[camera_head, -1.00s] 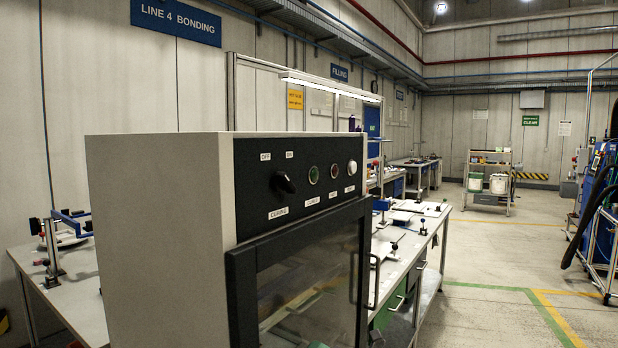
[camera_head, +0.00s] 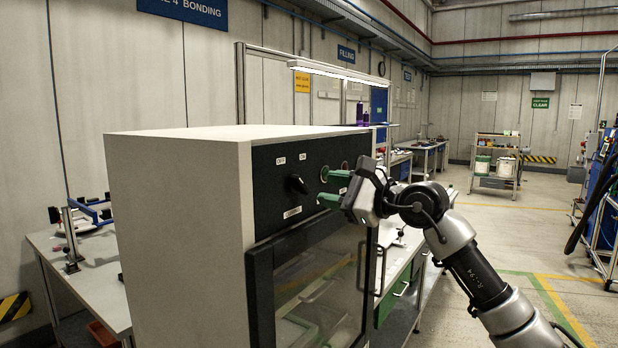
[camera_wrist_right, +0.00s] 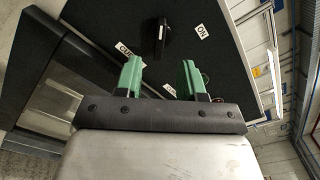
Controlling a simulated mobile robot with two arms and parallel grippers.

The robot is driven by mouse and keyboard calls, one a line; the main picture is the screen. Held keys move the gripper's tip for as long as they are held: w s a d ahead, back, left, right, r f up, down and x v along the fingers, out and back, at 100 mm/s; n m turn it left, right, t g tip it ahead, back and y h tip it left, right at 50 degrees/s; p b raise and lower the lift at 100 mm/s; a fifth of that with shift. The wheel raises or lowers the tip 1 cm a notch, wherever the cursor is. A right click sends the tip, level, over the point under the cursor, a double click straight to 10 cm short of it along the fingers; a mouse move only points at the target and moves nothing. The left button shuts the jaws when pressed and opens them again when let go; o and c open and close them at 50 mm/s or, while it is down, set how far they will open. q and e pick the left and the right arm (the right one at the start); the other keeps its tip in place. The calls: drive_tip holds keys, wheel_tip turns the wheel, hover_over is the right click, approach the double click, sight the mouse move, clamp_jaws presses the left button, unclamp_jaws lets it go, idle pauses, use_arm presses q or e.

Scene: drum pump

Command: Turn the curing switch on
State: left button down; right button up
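The black curing switch (camera_head: 297,184) is a rotary knob on the black panel of the grey cabinet (camera_head: 180,200), with OFF and ON labels above it. In the head view its pointer tilts towards the upper left, on the OFF side. The knob also shows in the right wrist view (camera_wrist_right: 161,38), beyond the fingertips. My right gripper (camera_head: 330,187) has green fingers spread apart with nothing between them. It is just right of the knob and apart from it, and covers part of the panel's right side. My left gripper is not in view.
The cabinet's glazed door (camera_head: 310,285) with its handle (camera_head: 361,270) is below the panel. A workbench (camera_head: 400,270) stands behind to the right and another table (camera_head: 85,270) to the left. Open floor lies at the right.

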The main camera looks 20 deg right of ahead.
sight(304, 185)
drive_tip(key=x, duration=0.1)
drive_tip(key=p+x, duration=0.1)
drive_tip(key=x, duration=0.2)
drive_tip(key=shift+a+r+p, duration=0.25)
drive_tip(key=shift+a+p, duration=0.05)
drive_tip(key=shift+a, duration=0.05)
drive_tip(key=shift+w+a+f, duration=0.2)
drive_tip(key=shift+w+a, duration=0.1)
drive_tip(key=shift+w, duration=0.3)
clamp_jaws()
